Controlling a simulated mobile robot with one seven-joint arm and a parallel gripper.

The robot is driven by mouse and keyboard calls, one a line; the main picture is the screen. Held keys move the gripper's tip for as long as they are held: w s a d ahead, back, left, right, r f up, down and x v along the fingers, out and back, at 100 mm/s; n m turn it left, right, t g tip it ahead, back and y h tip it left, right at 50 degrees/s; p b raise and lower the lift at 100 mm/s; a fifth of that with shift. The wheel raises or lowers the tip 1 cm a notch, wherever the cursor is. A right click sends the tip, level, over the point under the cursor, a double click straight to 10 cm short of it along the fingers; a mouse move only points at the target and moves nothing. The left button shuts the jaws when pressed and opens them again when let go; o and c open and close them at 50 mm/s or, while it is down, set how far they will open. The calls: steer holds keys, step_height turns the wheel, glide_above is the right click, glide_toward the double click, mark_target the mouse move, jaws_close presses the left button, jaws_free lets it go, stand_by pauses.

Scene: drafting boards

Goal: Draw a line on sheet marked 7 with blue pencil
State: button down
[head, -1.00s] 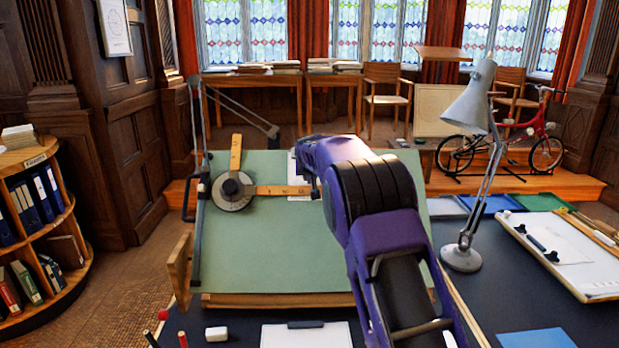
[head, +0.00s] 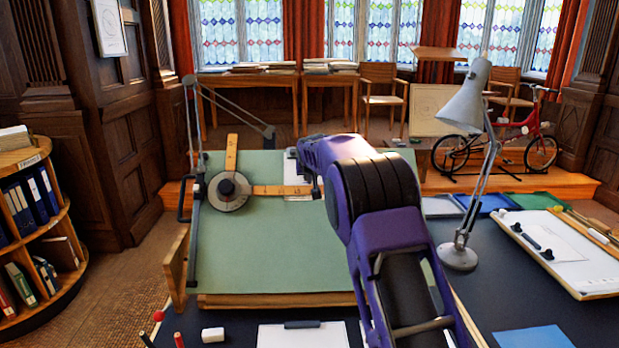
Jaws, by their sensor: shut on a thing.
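A white sheet (head: 291,168) lies on the upper part of the green drafting board (head: 270,245), partly covered by my arm and a wooden ruler. I cannot read a number on it. My gripper (head: 315,186) is low over the board at the sheet's right edge, by the right end of the horizontal ruler. It is mostly hidden by my purple arm. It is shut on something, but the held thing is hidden. No blue pencil can be made out.
A drafting machine (head: 228,191) with two wooden rulers sits on the board's left. A lamp (head: 467,180), a board with white paper (head: 553,240), a blue sheet (head: 535,338), a clipboard sheet (head: 300,335) and a white block (head: 213,335) surround it. The board's lower half is clear.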

steer(key=shift+d, duration=1.7)
stand_by(0.7)
steer(key=shift+d, duration=0.25)
steer(key=shift+d, duration=0.65)
stand_by(0.6)
steer(key=shift+d, duration=0.3)
steer(key=shift+d, duration=0.2)
steer(key=shift+d, duration=0.3)
steer(key=shift+d, duration=0.15)
stand_by(0.6)
steer(key=shift+d, duration=0.4)
steer(key=shift+d, duration=0.95)
stand_by(0.6)
